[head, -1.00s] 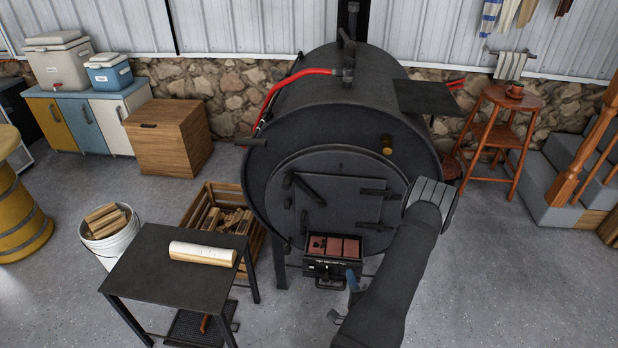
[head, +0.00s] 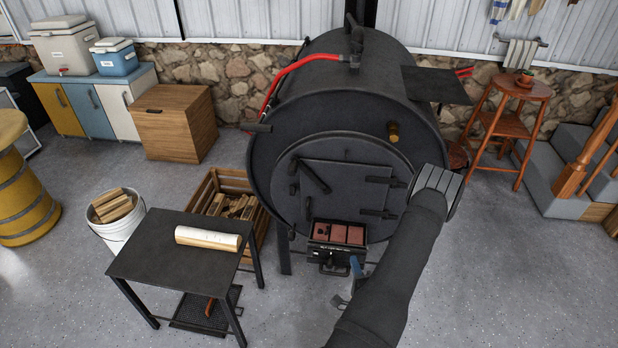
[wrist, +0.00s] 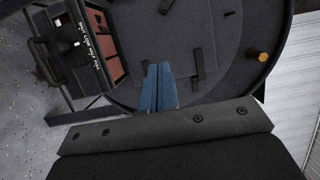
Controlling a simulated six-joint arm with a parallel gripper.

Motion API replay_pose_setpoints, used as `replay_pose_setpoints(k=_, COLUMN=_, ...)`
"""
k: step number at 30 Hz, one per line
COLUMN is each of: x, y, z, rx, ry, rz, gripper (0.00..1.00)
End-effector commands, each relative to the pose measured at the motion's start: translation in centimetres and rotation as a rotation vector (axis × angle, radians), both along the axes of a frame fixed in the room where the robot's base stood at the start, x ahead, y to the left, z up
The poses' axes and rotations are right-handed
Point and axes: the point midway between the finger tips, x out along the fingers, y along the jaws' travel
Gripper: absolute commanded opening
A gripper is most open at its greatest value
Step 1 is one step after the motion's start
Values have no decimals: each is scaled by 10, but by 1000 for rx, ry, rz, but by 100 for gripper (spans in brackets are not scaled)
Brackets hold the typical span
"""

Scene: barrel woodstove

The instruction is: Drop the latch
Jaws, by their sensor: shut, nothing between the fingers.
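Hinge straps (head: 382,181) sit on the door's right side. A dark bar end (wrist: 167,6) at the wrist view's top edge may be the latch.
A black box with reddish bricks (head: 337,234) projects under the door and shows in the wrist view (wrist: 82,45). A brass knob (head: 393,131) is at the stove front's upper right. A black table (head: 165,262) with a pale log (head: 208,238) stands left.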

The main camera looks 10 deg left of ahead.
Motion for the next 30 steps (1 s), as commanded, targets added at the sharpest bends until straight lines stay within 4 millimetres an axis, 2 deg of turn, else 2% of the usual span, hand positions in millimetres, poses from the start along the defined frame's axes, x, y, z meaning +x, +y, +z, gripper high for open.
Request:
replay_pose_setpoints(k=4, x=0, y=0, z=0, rx=0, ry=0, rz=0, gripper=2)
replay_pose_setpoints(k=8, x=4, y=3, z=2, rx=-29, ry=-7, rz=-1, gripper=28)
replay_pose_setpoints(k=11, x=17, y=12, z=6, rx=-126, ry=-27, rz=-7, gripper=47)
replay_pose_setpoints(k=12, x=24, y=18, z=9, rx=-184, ry=-40, rz=-11, gripper=51)
replay_pose_setpoints(k=17, x=56, y=50, z=28, rx=-476, ry=-107, rz=-47, gripper=51)
replay_pose_setpoints(k=21, x=79, y=82, z=48, rx=-719, ry=-165, rz=-86, gripper=51)
replay_pose_setpoints(k=25, x=92, y=116, z=71, rx=-927, ry=-210, rz=-128, gripper=51)
replay_pose_setpoints(k=30, x=97, y=164, z=102, rx=-1171, ry=-252, rz=-184, gripper=51)
